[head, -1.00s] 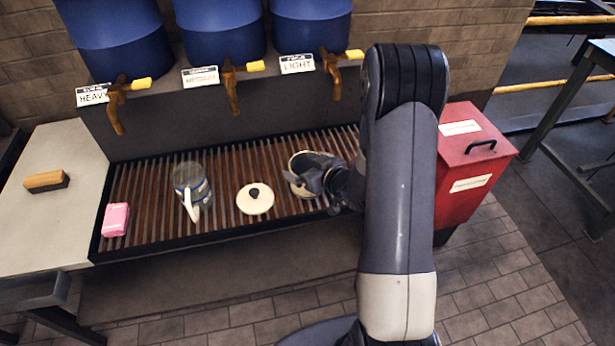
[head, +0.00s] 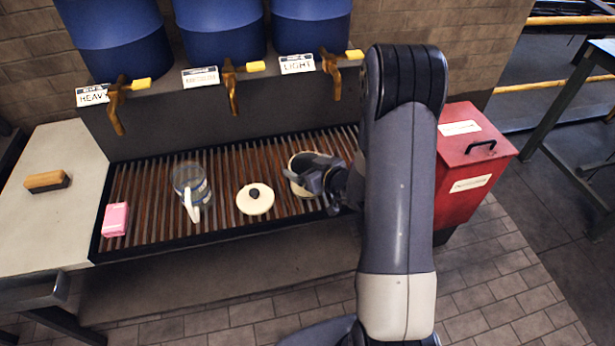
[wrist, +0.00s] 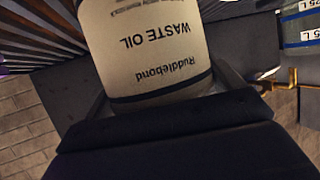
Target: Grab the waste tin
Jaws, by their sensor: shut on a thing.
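The waste tin (head: 296,188) is cream with a dark band, standing on the slatted grate (head: 150,223) below the tap labelled LIGHT. In the wrist view the tin (wrist: 150,50) fills the space between the fingers, and its label reads "Ruddlebond WASTE OIL". My gripper (head: 318,180) is shut on the tin from its right side; it also shows in the wrist view (wrist: 165,105). The arm and gripper hide part of the tin in the head view. I cannot tell whether its base is clear of the slats.
A cream lid (head: 255,200) with a dark knob lies left of the tin. A clear jug (head: 188,185) and pink block (head: 115,219) are further left. A brush (head: 47,181) lies on the left worktop (head: 60,225). A red bin (head: 462,190) stands right of my arm.

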